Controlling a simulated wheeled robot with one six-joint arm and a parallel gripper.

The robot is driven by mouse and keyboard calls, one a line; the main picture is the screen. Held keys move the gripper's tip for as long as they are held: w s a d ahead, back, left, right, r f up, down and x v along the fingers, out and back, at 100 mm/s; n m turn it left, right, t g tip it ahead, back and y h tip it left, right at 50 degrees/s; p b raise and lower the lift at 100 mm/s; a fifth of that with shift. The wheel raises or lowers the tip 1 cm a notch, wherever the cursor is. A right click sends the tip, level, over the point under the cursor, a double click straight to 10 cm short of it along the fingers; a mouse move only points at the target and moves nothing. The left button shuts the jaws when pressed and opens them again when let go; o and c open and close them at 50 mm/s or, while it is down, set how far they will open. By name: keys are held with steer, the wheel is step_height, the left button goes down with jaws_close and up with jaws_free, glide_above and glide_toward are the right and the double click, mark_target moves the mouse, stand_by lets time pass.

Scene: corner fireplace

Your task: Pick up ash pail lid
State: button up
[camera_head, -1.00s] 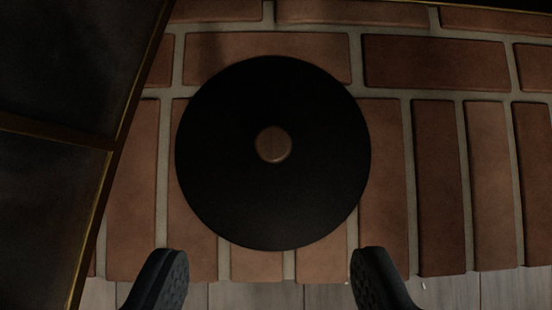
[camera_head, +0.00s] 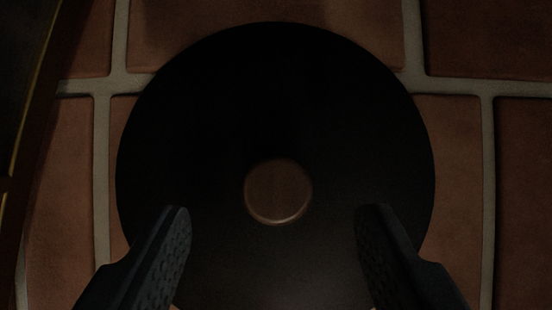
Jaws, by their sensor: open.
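The ash pail lid (camera_head: 275,100) is a round black disc with a brown round knob (camera_head: 278,191) at its centre. It lies on the brick hearth and fills the middle of the view; its lower edge is partly cut off. My gripper (camera_head: 272,215) is open and empty. Its two dark fingers overlap the lid in the picture, one on each side of the knob, with a wide gap to it. I cannot tell how high the fingertips are above the lid.
The red brick hearth (camera_head: 460,145) with pale mortar surrounds the lid. A dark panel with a brass-coloured edge (camera_head: 30,105) stands at the far left, apart from the lid. The bricks to the right are clear.

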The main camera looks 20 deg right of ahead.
mark_target(276, 192)
steer(key=shift+x, duration=2.6)
steer(key=shift+s, duration=0.15)
steer(key=shift+c, duration=0.4)
steer(key=c, duration=1.1)
